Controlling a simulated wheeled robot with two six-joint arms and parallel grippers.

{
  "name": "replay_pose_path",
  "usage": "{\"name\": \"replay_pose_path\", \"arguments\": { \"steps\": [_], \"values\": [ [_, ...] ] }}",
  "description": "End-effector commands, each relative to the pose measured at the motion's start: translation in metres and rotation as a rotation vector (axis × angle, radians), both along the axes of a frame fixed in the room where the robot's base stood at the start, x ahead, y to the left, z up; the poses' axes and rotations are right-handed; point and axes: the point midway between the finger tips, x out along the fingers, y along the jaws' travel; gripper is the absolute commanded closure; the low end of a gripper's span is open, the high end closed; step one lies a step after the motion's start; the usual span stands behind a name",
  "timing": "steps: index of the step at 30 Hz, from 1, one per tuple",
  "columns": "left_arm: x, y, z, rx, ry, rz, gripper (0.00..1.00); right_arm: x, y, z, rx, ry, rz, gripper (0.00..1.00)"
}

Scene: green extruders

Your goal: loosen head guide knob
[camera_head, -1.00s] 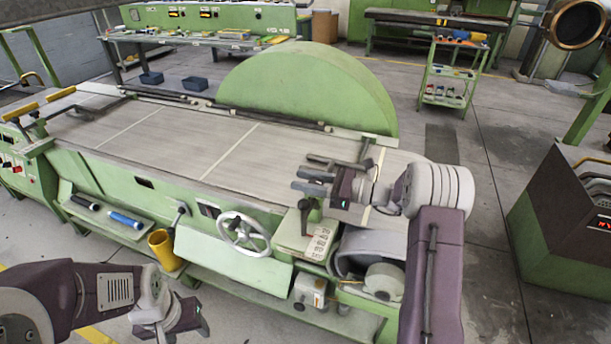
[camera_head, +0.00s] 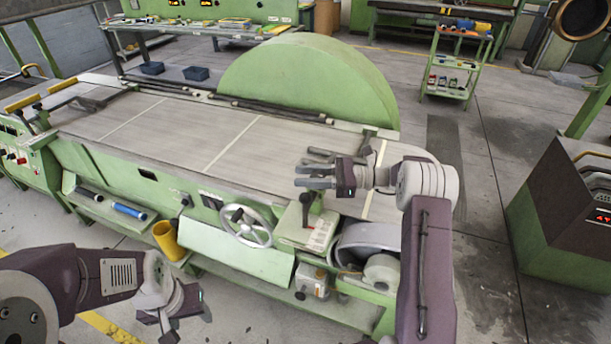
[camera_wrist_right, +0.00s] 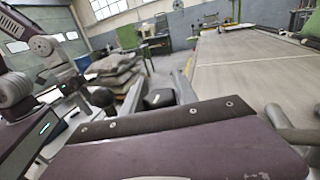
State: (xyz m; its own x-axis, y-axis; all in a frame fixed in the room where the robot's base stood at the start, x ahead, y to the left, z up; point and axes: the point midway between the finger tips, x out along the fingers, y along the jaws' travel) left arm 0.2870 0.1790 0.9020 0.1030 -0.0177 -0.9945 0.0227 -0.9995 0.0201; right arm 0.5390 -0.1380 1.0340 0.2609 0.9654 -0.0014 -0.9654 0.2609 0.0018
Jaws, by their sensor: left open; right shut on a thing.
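My right gripper (camera_head: 300,177) reaches in from the right over the near right edge of the green machine's long table (camera_head: 170,130). It is shut, with its two fingers pointing left. In the right wrist view a small black knob (camera_wrist_right: 160,98) sits between the two fingers. In the head view a black lever with a red part (camera_head: 306,210) stands just below the fingertips; the fingers partly cover the contact there. My left gripper (camera_head: 186,322) is open and empty at the lower left, in front of the machine and away from it.
A spoked handwheel (camera_head: 246,226) and a yellow cup (camera_head: 167,240) are on the machine's front. A dark bar (camera_head: 322,153) lies behind my right gripper. A large green round guard (camera_head: 310,85) rises at the back.

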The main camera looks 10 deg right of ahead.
Motion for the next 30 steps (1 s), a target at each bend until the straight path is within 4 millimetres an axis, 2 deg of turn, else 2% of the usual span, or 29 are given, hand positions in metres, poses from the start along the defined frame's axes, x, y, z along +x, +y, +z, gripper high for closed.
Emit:
{"name": "replay_pose_path", "arguments": {
  "steps": [1,2,3,4,14,24,30],
  "values": [
    [0.0,0.0,0.0,0.0,0.0,0.0,0.44,0.0,-0.001,0.002,0.002,-0.005,-0.002,1.0],
    [0.0,0.0,0.0,0.0,0.0,0.0,0.44,0.001,-0.001,0.002,0.002,-0.005,-0.002,0.57],
    [0.0,0.0,0.0,0.0,0.0,0.0,0.44,0.0,-0.001,0.002,0.002,-0.005,-0.002,0.46],
    [0.0,0.0,0.0,0.0,0.0,0.0,0.44,0.0,-0.001,0.002,0.002,-0.005,-0.002,0.44],
    [0.0,0.0,-0.001,0.0,0.0,0.0,0.44,0.0,-0.004,0.001,0.0,-0.002,-0.003,0.44],
    [0.0,0.0,-0.006,0.0,0.0,0.0,0.44,-0.018,-0.071,0.0,0.001,-0.003,-0.005,0.44],
    [0.0,0.0,-0.007,0.0,0.0,0.0,0.44,-0.024,-0.088,0.001,0.001,-0.003,-0.002,0.44]
  ]
}}
